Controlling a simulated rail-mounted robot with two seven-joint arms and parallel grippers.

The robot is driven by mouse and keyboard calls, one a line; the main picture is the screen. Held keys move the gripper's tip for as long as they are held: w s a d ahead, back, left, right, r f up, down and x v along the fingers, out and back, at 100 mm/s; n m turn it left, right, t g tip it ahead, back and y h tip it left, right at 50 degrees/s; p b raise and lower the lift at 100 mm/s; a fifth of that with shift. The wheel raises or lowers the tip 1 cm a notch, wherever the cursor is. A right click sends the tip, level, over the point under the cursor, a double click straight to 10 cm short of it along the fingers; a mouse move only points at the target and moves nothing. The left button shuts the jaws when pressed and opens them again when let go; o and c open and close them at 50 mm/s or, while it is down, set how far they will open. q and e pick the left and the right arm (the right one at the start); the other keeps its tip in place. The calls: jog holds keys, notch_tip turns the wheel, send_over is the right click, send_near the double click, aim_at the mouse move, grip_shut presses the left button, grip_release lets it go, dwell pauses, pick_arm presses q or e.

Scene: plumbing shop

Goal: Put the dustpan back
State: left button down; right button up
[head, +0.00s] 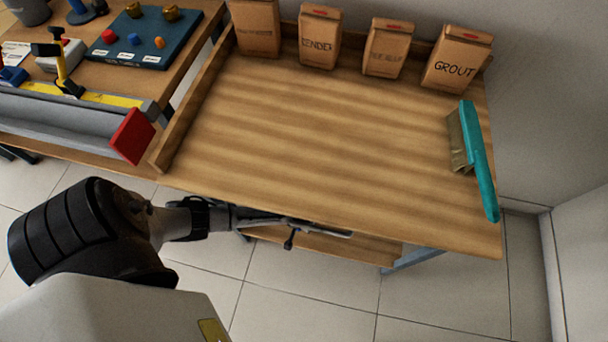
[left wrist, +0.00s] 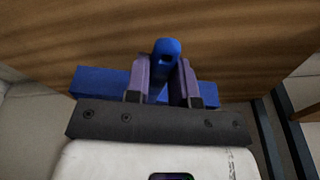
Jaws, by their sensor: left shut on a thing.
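The blue dustpan (left wrist: 167,50) shows in the left wrist view, its handle rising between the two purple finger pads. A wide flat blue part spreads behind and to both sides of the fingers. My left gripper (left wrist: 163,80) is shut on the handle. In the head view my left gripper (head: 318,228) is low at the front edge of the right-hand bench, partly under its top. The dustpan cannot be made out there. My right gripper is in neither view.
The bench top (head: 320,130) is mostly clear. A teal brush (head: 479,160) lies at its right end. Several paper bags, one marked GROUT (head: 457,58), stand along the back. A lower shelf (head: 330,245) shows beneath the front edge. A tool-covered bench (head: 75,152) adjoins on the left.

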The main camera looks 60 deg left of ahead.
pick_arm(q)
jog(key=shift+w+a+f, duration=0.3)
jog(key=shift+w+f, duration=0.05)
jog(key=shift+w, duration=0.05)
notch_tip(320, 180, down, 4)
jog(key=b, duration=0.3)
jog(key=shift+b, duration=0.35)
jog(key=shift+r, duration=0.15)
jog(key=c, duration=1)
grip_release()
jog(key=shift+o, duration=0.2)
jog(key=r+p, duration=0.2)
jog(key=s+r+p, duration=0.1)
jog(key=r+p, duration=0.1)
jog(key=r, duration=0.1)
jog(key=r+p, duration=0.2)
jog(key=shift+s+d+r, duration=0.15)
jog(key=shift+d+r, duration=0.05)
jog(key=shift+d, duration=0.05)
